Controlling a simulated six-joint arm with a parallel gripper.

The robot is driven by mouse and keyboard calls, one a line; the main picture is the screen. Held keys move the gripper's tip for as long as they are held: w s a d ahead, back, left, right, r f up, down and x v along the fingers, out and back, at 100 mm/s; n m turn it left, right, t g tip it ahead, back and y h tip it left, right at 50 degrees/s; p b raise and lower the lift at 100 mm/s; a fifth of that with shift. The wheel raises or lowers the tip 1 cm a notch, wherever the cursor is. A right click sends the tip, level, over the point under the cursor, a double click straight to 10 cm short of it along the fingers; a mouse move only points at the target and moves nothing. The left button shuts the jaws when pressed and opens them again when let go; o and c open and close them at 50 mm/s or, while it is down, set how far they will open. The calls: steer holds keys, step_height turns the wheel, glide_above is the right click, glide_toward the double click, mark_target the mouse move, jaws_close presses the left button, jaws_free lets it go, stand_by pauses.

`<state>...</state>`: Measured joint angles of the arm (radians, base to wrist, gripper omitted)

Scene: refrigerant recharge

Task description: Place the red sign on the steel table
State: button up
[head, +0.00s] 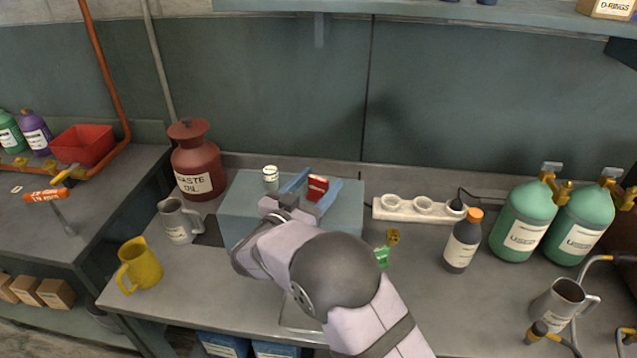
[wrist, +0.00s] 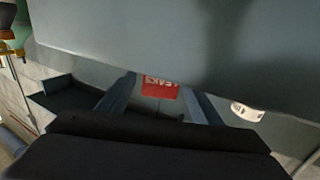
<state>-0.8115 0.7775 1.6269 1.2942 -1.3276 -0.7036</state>
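The red sign (head: 317,187) is a small red piece with white lettering. In the head view it shows over the top of a blue-grey box (head: 346,212), between the blue fingers of my gripper (head: 312,190). In the wrist view the red sign (wrist: 159,88) shows upside-down lettering and lies between the fingertips of my gripper (wrist: 158,95), nearly filling the gap. I cannot tell whether the fingers press on it or whether it rests on the box. The grey steel table (head: 200,300) runs under the box. My arm hides part of the table and box front.
A waste oil can (head: 196,160), grey jug (head: 180,222) and yellow jug (head: 139,266) stand left of the box. A small white can (head: 270,178) is close to my gripper. A power strip (head: 418,210), dark bottle (head: 462,242) and green cylinders (head: 524,222) stand right.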

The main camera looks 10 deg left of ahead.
steer(key=shift+r, duration=0.1)
steer(key=shift+r, duration=0.15)
steer(key=shift+s+a, duration=0.15)
steer(key=shift+s, duration=0.15)
steer(key=b+v, duration=0.2)
steer(key=v, duration=0.9)
steer(key=shift+s, duration=0.15)
